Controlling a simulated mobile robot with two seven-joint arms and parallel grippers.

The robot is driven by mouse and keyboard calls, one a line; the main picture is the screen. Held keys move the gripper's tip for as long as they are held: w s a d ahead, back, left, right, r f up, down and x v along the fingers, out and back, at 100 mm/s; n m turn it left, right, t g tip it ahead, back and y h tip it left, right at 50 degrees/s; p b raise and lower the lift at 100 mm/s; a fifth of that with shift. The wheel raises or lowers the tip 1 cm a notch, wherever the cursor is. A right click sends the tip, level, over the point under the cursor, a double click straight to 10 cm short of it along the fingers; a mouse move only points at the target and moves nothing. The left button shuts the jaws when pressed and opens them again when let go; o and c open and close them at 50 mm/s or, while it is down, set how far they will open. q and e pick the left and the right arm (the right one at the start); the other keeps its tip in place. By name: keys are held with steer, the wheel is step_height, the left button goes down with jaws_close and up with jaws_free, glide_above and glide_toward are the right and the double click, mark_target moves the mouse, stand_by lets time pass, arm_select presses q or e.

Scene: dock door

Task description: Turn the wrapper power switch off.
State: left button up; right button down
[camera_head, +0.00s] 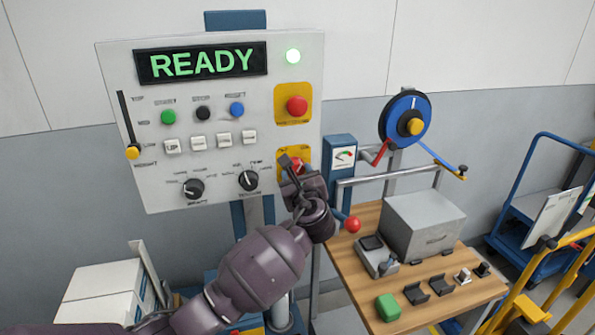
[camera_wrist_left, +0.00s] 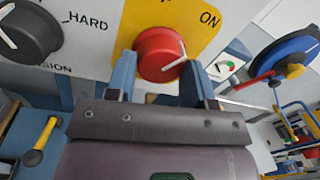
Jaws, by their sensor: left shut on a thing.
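The wrapper power switch is a red round knob (camera_wrist_left: 160,50) with a white pointer line, on a yellow plate (camera_wrist_left: 203,38) at the lower right of the wrapper's grey control panel (camera_head: 228,131). The word ON is printed at the plate's upper right in the left wrist view, and the pointer line slants right and slightly up. My left gripper (camera_head: 294,164) is at this knob and hides most of it in the head view. In the left wrist view its two blue-grey fingers (camera_wrist_left: 160,78) stand on either side of the knob, shut on it. My right gripper is not in view.
A red button (camera_head: 296,106) sits on a yellow plate just above. A black dial (camera_head: 249,181) is close left. A blue gauge box (camera_head: 341,160) and a wooden bench (camera_head: 354,265) stand right.

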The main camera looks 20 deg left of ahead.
arm_select(q)
steer(key=shift+d+f+n+b, duration=0.1)
steer(key=shift+n+b, duration=0.2)
steer(key=shift+n, duration=1.2)
steer(key=n+b, duration=0.3)
steer(key=n, duration=0.1)
steer(key=shift+f+n+y, duration=0.15)
steer(key=shift+n+y, duration=0.15)
steer(key=shift+y, duration=0.1)
steer(key=shift+n+b, duration=0.6)
steer(key=shift+n, duration=0.4)
steer(key=n+b, duration=0.1)
steer(key=n, duration=0.1)
steer(key=shift+w+n+y, duration=0.1)
steer(key=shift+n+y, duration=0.3)
steer(key=shift+n+b, duration=1.1)
steer(key=shift+n, duration=0.6)
steer(key=shift+r, duration=0.2)
